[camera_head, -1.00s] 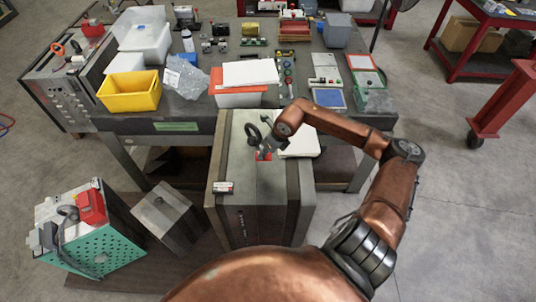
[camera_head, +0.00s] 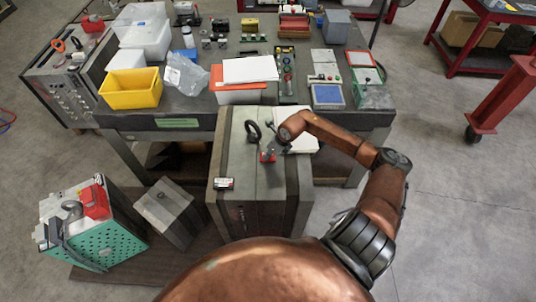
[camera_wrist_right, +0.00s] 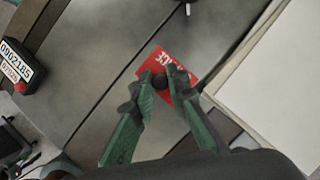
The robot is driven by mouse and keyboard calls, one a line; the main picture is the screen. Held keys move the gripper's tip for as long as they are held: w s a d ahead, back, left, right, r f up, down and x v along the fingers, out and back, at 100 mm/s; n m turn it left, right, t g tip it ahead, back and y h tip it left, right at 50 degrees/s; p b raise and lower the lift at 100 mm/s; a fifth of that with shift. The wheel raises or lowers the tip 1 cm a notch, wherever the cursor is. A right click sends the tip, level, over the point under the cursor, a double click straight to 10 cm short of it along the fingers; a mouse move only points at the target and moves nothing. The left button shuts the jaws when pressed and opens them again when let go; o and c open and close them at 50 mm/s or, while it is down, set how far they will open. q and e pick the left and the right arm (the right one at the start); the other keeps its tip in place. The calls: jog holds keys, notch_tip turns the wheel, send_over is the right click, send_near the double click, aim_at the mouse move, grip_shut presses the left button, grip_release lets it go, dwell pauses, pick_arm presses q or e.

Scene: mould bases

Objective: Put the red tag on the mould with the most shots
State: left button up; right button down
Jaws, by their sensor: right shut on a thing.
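The red tag (camera_head: 267,157) with white lettering is at my right gripper (camera_head: 272,151), over the top of the large grey mould (camera_head: 245,190). In the right wrist view my right gripper (camera_wrist_right: 161,82) is shut on the red tag (camera_wrist_right: 190,92). I cannot tell whether the tag touches the mould's top. A black shot counter (camera_head: 223,184) sits at the mould's front left edge. My left gripper is not in view.
A smaller grey block (camera_head: 170,212) and a green perforated crate (camera_head: 110,247) stand at left. A black ring (camera_head: 253,132) and white papers (camera_head: 302,144) are near the tag. Behind is a crowded workbench (camera_head: 200,122) with a yellow bin (camera_head: 131,90).

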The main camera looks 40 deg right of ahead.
jog(key=c, duration=2.2)
grip_release()
jog(key=shift+c, duration=0.2)
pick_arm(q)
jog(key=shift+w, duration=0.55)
pick_arm(e)
jog(key=o, duration=0.4)
jog(key=shift+c, duration=0.2)
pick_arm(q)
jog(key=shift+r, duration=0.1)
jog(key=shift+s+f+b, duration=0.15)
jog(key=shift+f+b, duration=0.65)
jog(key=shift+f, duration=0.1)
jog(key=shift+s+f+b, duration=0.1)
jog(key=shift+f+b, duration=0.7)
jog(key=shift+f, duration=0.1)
pick_arm(e)
jog(key=v, duration=1.2)
jog(key=shift+r, duration=0.1)
